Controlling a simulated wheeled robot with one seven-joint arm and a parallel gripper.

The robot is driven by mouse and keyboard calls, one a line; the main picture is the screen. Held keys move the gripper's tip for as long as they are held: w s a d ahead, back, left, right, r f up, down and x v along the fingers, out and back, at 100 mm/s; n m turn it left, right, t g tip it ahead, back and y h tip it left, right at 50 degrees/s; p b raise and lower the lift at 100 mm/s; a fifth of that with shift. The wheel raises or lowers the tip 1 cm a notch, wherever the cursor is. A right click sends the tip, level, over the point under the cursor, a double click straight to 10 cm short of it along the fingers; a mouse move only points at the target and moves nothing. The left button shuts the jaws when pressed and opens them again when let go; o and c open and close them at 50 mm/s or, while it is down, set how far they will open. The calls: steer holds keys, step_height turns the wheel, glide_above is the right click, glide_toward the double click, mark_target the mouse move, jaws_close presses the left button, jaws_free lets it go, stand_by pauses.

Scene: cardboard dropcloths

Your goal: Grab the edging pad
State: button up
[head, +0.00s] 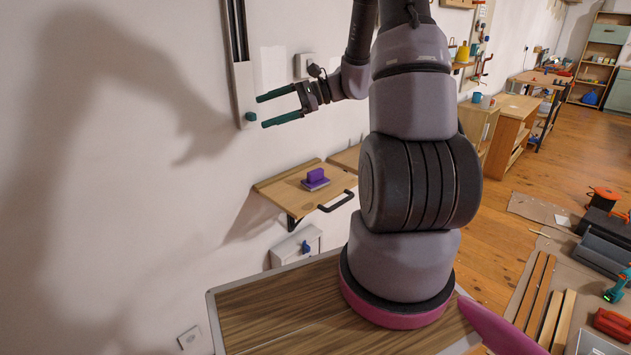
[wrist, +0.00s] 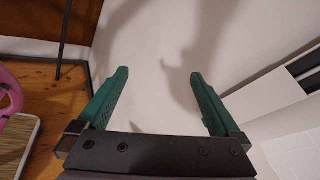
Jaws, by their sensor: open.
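The edging pad appears to be the small purple block with a raised handle (head: 316,179). It lies on a wooden wall shelf (head: 275,188) with a dark handle at its front. My gripper (head: 263,109) is open and empty, with two green fingers pointing left toward the wall, above and a little left of the pad. In the wrist view my gripper (wrist: 159,85) shows both fingers spread apart with only white wall between them. The pad is not visible in the wrist view.
A white wall (head: 130,180) stands close behind the shelf. A grey box with a blue knob (head: 305,247) is below the shelf. A wooden workbench (head: 508,125) stands farther right. Wooden planks (head: 545,300) and tools lie on floor cardboard at the right.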

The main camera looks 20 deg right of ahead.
steer(key=w+d+f+m+t, duration=0.4)
steer(key=w+d+f+m, duration=0.1)
steer(key=f, duration=0.2)
steer(key=m+t+h, duration=0.9)
steer(key=m, duration=0.3)
glide_toward(311, 171)
steer(key=shift+w+d+f, duration=0.1)
steer(key=shift+w+d, duration=0.15)
steer(key=shift+w, duration=0.5)
steer(key=shift+w+d+f+m+h, duration=0.1)
steer(key=shift+d+f+m+h, duration=0.05)
steer(key=shift+f+m+h, duration=0.15)
steer(key=x, duration=1)
steer(key=shift+w+f, duration=0.15)
steer(key=shift+f, duration=0.15)
